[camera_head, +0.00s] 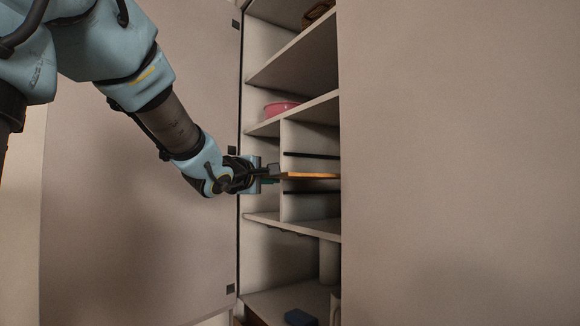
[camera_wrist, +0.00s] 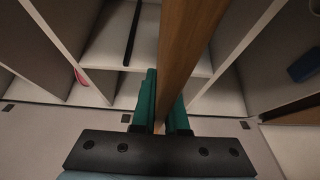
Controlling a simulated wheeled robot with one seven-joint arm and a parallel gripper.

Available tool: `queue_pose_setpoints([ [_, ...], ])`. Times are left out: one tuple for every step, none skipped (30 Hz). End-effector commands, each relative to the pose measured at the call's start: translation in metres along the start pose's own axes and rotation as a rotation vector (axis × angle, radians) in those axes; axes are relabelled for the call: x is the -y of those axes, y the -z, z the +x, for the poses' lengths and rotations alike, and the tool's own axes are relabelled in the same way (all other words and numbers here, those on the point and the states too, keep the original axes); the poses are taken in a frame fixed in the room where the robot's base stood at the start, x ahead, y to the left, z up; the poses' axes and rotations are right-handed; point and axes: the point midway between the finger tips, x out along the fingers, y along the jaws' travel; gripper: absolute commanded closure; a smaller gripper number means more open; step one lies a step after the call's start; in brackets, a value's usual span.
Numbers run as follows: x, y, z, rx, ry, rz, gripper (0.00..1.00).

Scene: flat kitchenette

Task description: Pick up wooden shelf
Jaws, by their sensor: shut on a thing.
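The wooden shelf (camera_head: 312,175) is a thin orange-brown board in the middle compartment of the open cupboard. In the head view only its front edge shows, and its right part is hidden behind the right-hand panel. In the wrist view the wooden shelf (camera_wrist: 186,50) runs away from the camera between the green fingers. My gripper (camera_head: 275,172) is at the cupboard's front, shut on the board's near end. In the wrist view my gripper (camera_wrist: 160,110) has one finger on each side of the board.
Dark rails (camera_head: 312,155) line the compartment. A pink bowl (camera_head: 281,107) sits on the white shelf above to the left. A blue object (camera_head: 300,317) lies on the lower shelf. A large door panel (camera_head: 140,220) is on the left and another panel (camera_head: 460,160) on the right.

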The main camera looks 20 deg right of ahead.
Motion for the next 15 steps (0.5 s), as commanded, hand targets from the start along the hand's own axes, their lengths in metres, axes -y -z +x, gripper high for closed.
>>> queue_pose_setpoints([
  [-0.007, 0.006, -0.009, -0.004, -0.002, -0.002, 1.0],
  [-0.007, 0.009, -0.014, -0.003, -0.002, -0.002, 1.0],
  [-0.007, 0.013, -0.02, -0.003, -0.001, -0.002, 1.0],
  [-0.007, 0.016, -0.025, -0.003, -0.002, -0.003, 1.0],
  [-0.007, 0.019, -0.03, -0.004, -0.002, -0.003, 1.0],
  [-0.007, 0.023, -0.036, -0.003, -0.002, -0.002, 1.0],
  [-0.007, 0.026, -0.041, -0.003, -0.002, -0.003, 1.0],
  [-0.006, 0.028, -0.046, -0.003, -0.002, -0.004, 1.0],
  [-0.006, 0.033, -0.052, -0.004, -0.001, -0.002, 1.0],
  [-0.006, 0.036, -0.057, -0.004, -0.002, -0.002, 1.0],
  [-0.006, 0.039, -0.061, -0.004, -0.002, -0.002, 1.0],
  [-0.006, 0.042, -0.068, -0.003, -0.002, -0.002, 1.0],
  [-0.006, 0.045, -0.073, -0.004, -0.002, -0.003, 1.0],
  [-0.006, 0.049, -0.077, -0.004, -0.002, -0.002, 1.0],
  [-0.005, 0.053, -0.083, -0.004, -0.001, -0.003, 1.0],
])
